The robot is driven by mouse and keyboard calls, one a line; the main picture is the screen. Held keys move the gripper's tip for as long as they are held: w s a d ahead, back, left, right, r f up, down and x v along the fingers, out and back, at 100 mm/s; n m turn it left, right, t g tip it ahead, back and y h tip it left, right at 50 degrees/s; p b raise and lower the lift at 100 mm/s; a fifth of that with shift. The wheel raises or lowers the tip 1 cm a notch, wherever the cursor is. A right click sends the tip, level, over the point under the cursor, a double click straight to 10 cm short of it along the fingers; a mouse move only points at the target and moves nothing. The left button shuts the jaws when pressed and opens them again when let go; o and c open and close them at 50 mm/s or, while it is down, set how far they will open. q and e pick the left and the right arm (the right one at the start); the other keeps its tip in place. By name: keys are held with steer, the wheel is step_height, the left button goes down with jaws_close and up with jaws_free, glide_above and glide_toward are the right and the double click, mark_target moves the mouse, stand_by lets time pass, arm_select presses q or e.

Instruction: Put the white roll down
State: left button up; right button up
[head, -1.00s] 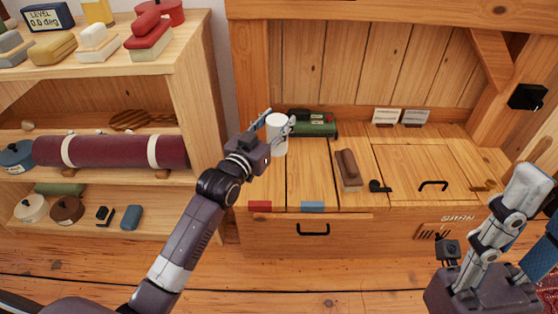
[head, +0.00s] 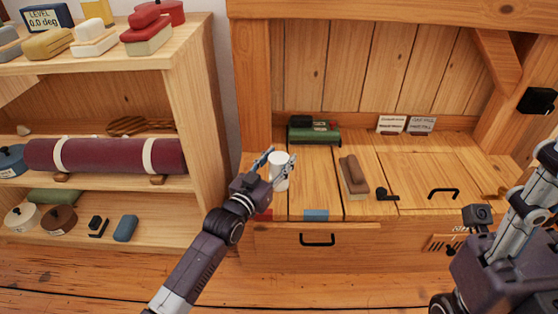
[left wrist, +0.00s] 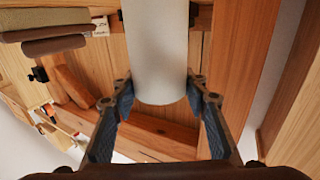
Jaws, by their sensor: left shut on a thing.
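The white roll (head: 280,176) is an upright pale cylinder over the front left of the wooden chest top (head: 361,210). My left gripper (head: 278,163) is shut on it, with a finger on either side. In the left wrist view the roll (left wrist: 156,50) sits between the two blue-padded fingers (left wrist: 160,95). I cannot tell whether its base touches the wood. A red strip (head: 263,215) lies at the chest's front edge just below the roll and a blue strip (head: 316,215) lies to its right.
A green and black device (head: 314,131) stands at the back of the chest top. A brown brush-like block (head: 353,175) and a small black piece (head: 387,194) lie right of the roll. Two small cards (head: 406,124) stand at the back. A shelf unit (head: 190,120) rises at left.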

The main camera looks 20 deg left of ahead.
arm_select(q)
steer(key=shift+f, duration=0.1)
steer(key=o, duration=1.2)
steer(key=shift+o, duration=0.2)
